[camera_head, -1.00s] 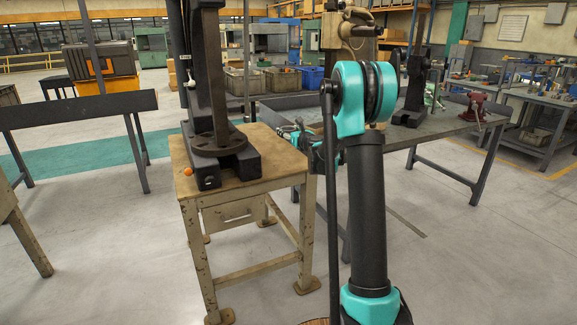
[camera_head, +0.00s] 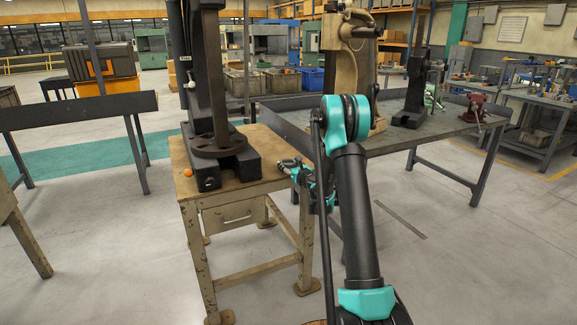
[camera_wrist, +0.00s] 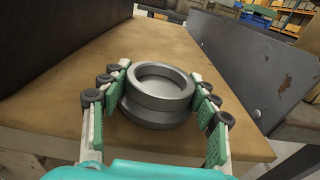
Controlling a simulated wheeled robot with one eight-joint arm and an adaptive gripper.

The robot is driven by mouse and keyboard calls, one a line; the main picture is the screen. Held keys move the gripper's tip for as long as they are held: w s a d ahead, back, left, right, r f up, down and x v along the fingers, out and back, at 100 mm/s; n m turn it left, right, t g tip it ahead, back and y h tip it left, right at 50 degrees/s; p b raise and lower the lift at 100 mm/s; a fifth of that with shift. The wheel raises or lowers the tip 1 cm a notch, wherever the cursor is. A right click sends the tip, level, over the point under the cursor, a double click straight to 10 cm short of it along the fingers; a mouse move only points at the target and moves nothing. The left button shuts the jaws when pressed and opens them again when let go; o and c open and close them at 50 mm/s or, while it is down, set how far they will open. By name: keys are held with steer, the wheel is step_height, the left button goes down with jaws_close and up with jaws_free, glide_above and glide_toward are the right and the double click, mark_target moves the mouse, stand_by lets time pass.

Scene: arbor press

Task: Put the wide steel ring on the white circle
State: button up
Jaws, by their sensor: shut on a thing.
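My gripper (camera_wrist: 158,100) has its green-padded fingers on both sides of a grey steel ring (camera_wrist: 158,103), shut on it. The ring looks stepped, with a wider upper band over a lower band; I cannot tell if this is one piece or two stacked. It is over the brown wooden table top (camera_wrist: 70,105), and I cannot tell whether it touches. In the head view my gripper (camera_head: 290,166) is at the right edge of the small bench (camera_head: 262,182), and the ring is not clear there. I cannot see a white circle.
A dark arbor press (camera_head: 208,165) stands on the bench, left of my gripper. An orange ball (camera_head: 188,172) lies at the bench's front left. A longer grey bench (camera_head: 400,135) with other presses is behind. A dark upright panel (camera_wrist: 258,75) borders the right in the wrist view.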

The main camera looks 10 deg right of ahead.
steer(key=shift+f, duration=0.2)
steer(key=o, duration=1.4)
